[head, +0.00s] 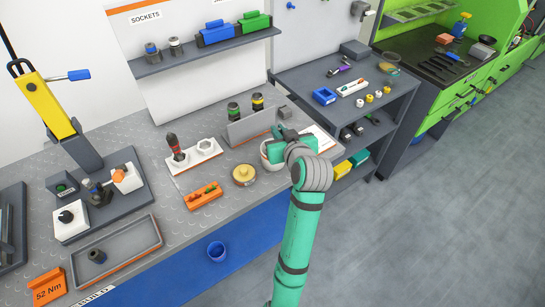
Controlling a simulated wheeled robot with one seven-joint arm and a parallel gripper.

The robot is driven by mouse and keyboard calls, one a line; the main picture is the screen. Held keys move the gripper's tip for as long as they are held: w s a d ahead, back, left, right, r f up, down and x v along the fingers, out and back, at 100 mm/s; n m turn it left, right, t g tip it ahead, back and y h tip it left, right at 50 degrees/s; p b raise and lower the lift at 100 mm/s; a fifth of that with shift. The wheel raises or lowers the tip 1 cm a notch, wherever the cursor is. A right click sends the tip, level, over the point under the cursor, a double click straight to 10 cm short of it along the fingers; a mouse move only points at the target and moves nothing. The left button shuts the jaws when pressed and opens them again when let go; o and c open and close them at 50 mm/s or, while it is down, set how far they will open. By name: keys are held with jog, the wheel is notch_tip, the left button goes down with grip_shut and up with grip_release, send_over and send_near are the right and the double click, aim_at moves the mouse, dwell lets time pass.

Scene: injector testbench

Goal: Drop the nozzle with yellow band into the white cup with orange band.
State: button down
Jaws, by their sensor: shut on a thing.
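A whitish cup (265,158) stands on the grey bench, partly hidden behind my gripper; I cannot make out its band clearly. My gripper (281,152) is over the cup's right side, with its teal body turned toward the bench. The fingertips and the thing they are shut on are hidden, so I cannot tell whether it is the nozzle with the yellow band.
A round tan piece (244,175), an orange holder (203,195) and a white plate (194,156) with a dark-handled tool lie to the left. A grey tray (117,251) is at the front left.

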jog(key=c, duration=1.8)
grip_release()
jog(key=shift+o, duration=0.2)
jog(key=shift+s, duration=0.1)
jog(key=v, duration=1)
jog(key=shift+s, duration=0.25)
jog(key=shift+d+r, duration=0.1)
jog(key=shift+r, duration=0.1)
